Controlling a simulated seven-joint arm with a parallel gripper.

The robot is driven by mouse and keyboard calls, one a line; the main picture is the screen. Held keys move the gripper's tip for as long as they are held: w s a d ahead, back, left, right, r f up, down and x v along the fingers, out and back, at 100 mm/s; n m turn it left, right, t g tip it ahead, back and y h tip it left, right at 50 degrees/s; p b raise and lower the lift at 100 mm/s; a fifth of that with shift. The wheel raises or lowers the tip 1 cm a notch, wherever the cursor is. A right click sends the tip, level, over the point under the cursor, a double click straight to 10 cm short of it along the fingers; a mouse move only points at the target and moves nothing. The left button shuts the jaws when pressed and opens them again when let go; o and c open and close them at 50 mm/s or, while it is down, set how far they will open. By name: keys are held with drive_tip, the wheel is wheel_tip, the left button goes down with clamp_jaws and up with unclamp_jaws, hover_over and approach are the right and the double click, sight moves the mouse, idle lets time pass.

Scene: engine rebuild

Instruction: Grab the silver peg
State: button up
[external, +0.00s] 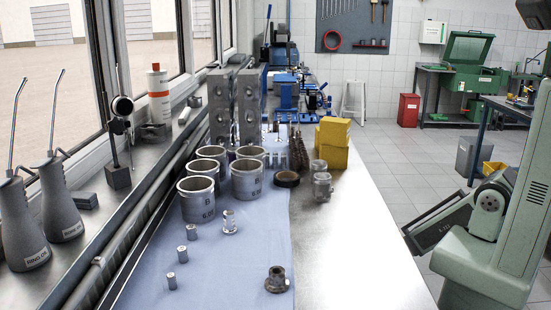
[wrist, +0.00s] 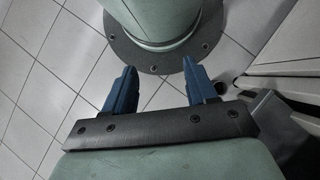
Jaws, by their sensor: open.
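Three small silver pegs stand upright on the blue cloth (external: 235,270) in the external view: a far one (external: 191,232), a middle one (external: 183,254) and a near one (external: 171,281). I cannot tell which of them the task names. In the wrist view my gripper (wrist: 158,75) is open and empty, with two blue fingers apart on a dark plate. Floor tiles and my round base flange lie beyond the fingers. No peg shows in the wrist view. My arm stands at the right in the external view, away from the pegs.
Several metal cylinders (external: 198,200) stand behind the pegs. A silver fitting (external: 229,222) is to their right, and a dark flanged part (external: 276,280) is at the near right. Yellow boxes (external: 333,143) stand farther back. The bench's right side (external: 365,260) is clear.

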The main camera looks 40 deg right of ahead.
drive_tip(key=shift+o, duration=0.5)
drive_tip(key=shift+w, duration=0.1)
